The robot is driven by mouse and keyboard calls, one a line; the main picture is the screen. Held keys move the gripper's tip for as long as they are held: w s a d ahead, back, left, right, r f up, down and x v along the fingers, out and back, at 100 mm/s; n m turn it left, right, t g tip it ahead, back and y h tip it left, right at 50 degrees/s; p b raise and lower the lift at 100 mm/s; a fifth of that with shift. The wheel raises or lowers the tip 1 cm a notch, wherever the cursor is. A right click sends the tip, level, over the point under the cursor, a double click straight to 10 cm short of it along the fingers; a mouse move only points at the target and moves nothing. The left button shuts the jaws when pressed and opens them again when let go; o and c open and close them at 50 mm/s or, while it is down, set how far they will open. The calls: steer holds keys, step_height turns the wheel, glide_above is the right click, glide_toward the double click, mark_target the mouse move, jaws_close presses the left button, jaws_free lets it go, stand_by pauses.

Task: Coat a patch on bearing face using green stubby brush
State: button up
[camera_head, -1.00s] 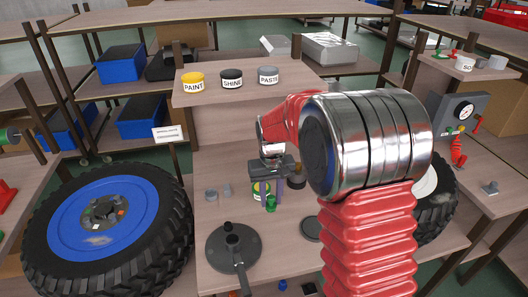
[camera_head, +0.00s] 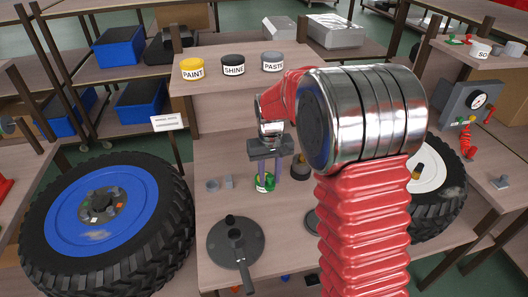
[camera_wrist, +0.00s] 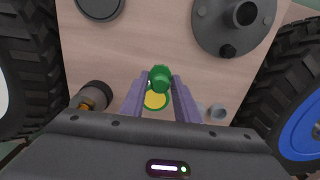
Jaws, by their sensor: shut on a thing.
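My gripper (camera_head: 266,180) is shut on the green stubby brush (camera_wrist: 160,77), which hangs between the two purple fingers. In the wrist view, a round yellow surface (camera_wrist: 156,101) shows just below the brush, apparently the open top of a small tin. The green-and-white tin (camera_head: 262,185) shows partly behind the fingers in the head view. I cannot tell whether the bristles touch the yellow. A dark round plate with a raised hub (camera_head: 222,246), possibly the bearing face, lies on the table nearer the camera; it also shows in the wrist view (camera_wrist: 212,32).
Two small grey cups (camera_head: 212,184) stand left of the tin. A large blue-rimmed wheel (camera_head: 65,215) is at left, another tyre at right. PAINT (camera_head: 192,69), SHINE and PASTE jars stand on the raised shelf.

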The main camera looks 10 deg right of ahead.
steer(key=w+r+n, duration=0.2)
steer(key=w+n, duration=0.3)
steer(key=w, duration=0.2)
steer(key=shift+r+n, duration=0.3)
steer(key=shift+r, duration=0.05)
steer(key=shift+w+a+r+n, duration=0.1)
steer(key=shift+w+r+n, duration=0.15)
steer(key=shift+w+n, duration=0.3)
jaws_close()
steer(key=shift+f, duration=0.15)
steer(key=shift+f, duration=2.85)
steer(key=shift+s+f, duration=0.1)
steer(key=shift+f, duration=0.3)
steer(key=shift+r, duration=0.15)
step_height(320, 180, up, 7)
stand_by(1.0)
